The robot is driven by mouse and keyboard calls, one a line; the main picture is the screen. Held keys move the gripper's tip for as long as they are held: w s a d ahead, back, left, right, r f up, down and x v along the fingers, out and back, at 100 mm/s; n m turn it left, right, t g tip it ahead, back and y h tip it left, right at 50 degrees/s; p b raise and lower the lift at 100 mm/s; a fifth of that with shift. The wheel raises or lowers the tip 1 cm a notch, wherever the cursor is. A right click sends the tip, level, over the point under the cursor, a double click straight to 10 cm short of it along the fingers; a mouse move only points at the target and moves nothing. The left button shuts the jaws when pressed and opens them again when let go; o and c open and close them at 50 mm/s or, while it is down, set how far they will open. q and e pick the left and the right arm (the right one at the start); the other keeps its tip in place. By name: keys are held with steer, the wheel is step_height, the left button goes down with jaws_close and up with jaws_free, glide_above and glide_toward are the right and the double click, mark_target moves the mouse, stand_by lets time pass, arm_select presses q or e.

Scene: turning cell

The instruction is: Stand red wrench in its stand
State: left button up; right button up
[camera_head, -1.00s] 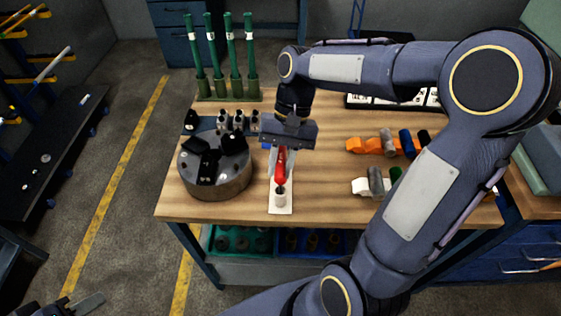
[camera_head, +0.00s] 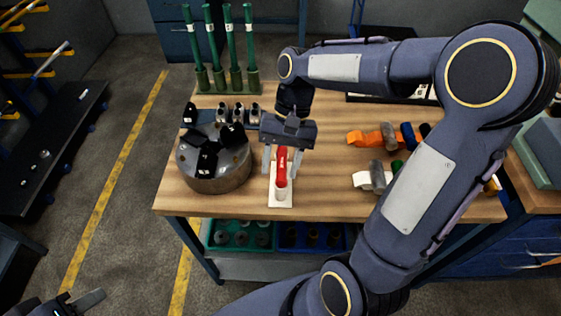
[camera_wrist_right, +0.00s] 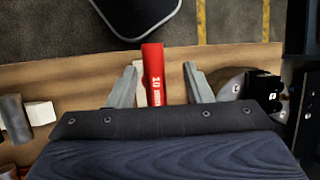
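The red wrench (camera_head: 282,168) stands roughly upright, its lower end at the white cup-like stand (camera_head: 281,194) on a pale base plate near the table's front edge. In the right wrist view the wrench (camera_wrist_right: 153,75) shows a white size marking. My right gripper (camera_head: 282,163) is open, with one finger on each side of the wrench and a visible gap to both. The wrist view also shows the open fingers (camera_wrist_right: 160,88). The wrench's seat inside the cup is hidden. My left gripper (camera_head: 75,303) is at the bottom left corner, away from the table, partly cut off.
A round grey chuck (camera_head: 225,178) stands left of the stand. Green-handled tools (camera_head: 235,65) stand in a rack behind. Orange, grey, blue and white pieces (camera_head: 375,140) lie to the right, near my right arm. Bare tabletop (camera_head: 325,185) lies right of the stand.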

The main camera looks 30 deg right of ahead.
steer(key=v, duration=0.8)
steer(key=shift+f, duration=0.1)
stand_by(0.8)
steer(key=s+a+f+n+t, duration=0.1)
steer(key=s+f+n+t, duration=0.1)
steer(key=s+t, duration=0.2)
steer(key=s+a+f+n+t, duration=0.2)
steer(key=s+t, duration=0.2)
steer(key=s, duration=0.5)
